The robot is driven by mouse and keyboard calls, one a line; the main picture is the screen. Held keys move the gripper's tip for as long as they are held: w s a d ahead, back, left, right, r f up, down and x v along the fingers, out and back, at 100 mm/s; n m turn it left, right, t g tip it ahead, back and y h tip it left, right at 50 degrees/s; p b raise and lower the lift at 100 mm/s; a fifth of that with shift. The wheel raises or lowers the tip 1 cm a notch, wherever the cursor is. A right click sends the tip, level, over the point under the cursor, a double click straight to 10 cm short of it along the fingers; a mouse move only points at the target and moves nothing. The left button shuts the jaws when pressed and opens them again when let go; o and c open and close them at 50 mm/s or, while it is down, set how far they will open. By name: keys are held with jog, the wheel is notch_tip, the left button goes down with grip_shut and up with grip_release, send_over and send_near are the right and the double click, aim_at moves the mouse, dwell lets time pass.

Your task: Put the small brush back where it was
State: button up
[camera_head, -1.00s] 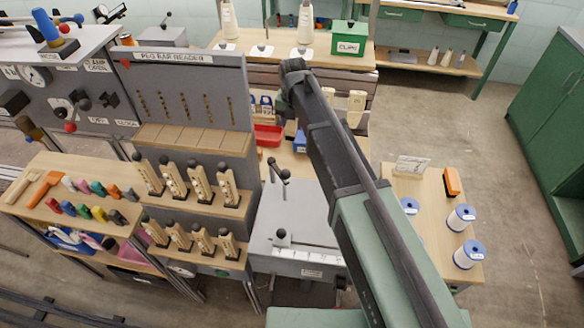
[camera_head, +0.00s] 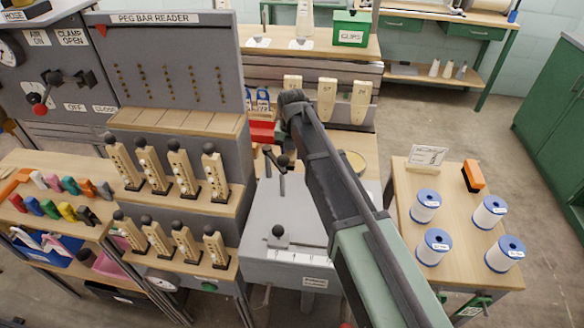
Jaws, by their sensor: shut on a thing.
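My gripper is not in view; my arm reaches up and away from the bottom right, and its far end is hidden behind the dark link. No small brush can be made out for certain. An orange-and-black block-shaped thing (camera_head: 473,177) lies at the back right of the right-hand wooden table (camera_head: 455,205); I cannot tell whether it is a brush. An orange handle (camera_head: 8,186) shows at the left edge on the left bench, partly cut off.
White spools with blue ends (camera_head: 434,247) stand on the right table beside a small card (camera_head: 427,157). A grey machine top with levers (camera_head: 285,225) lies left of my arm. Wooden pegs (camera_head: 180,170) stand on the racks below the peg bar reader (camera_head: 170,65). Floor is clear at right.

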notch_tip(320, 180, down, 4)
jog(key=b, duration=0.3)
jog(key=shift+f, duration=0.1)
jog(key=shift+r+p, duration=0.3)
jog(key=shift+f, duration=0.2)
jog(key=o, duration=0.8)
notch_tip(320, 180, up, 13)
jog(key=p, duration=1.2)
jog(key=shift+f, duration=0.3)
